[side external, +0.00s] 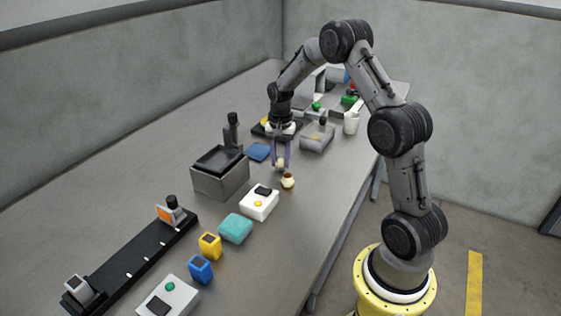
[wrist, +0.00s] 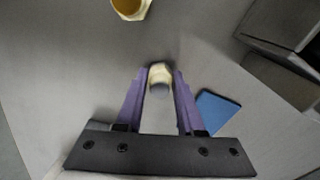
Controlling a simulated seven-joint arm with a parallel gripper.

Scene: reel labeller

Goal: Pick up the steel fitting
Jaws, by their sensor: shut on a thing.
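My gripper (wrist: 160,84) has two purple fingers and is shut on a small pale fitting with a grey end, the steel fitting (wrist: 160,74). The fitting sits between the fingertips. In the side external view my gripper (side external: 281,160) points down at the table with the steel fitting (side external: 280,162) at its tips. I cannot tell whether the fitting touches the table. A second fitting, cream with a brass-coloured inside (side external: 288,181), stands just in front of it. It shows at the top edge of the wrist view (wrist: 131,8).
A blue flat pad (side external: 258,152) and a grey box with a dark top (side external: 220,172) are to the left. A white box (side external: 259,203) and a teal block (side external: 236,229) are nearer the front.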

